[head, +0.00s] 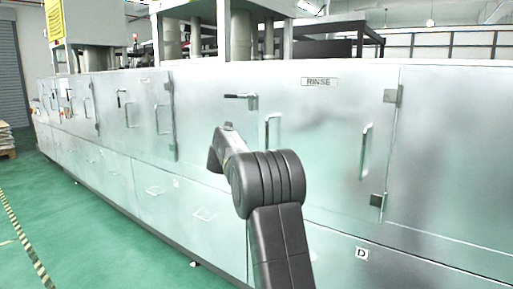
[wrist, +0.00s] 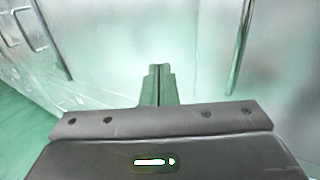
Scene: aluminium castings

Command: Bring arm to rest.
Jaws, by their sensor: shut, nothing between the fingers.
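My arm shows in the head view, bent at a dark grey joint, with its end pointing away toward the steel machine. My gripper (wrist: 159,70) shows in the wrist view with its two fingers together and nothing between them. In the head view the fingers are hidden behind my own arm. The fingers are in front of the machine's metal panel (wrist: 110,50); I cannot tell how far away it is.
A long steel washing machine (head: 430,140) with a RINSE label (head: 319,82) fills the view. Its door handle (head: 365,150) and latch (head: 242,96) stick out. Green floor (head: 70,235) is open at left, with a striped line (head: 22,240). A stacked pallet (head: 6,140) stands far left.

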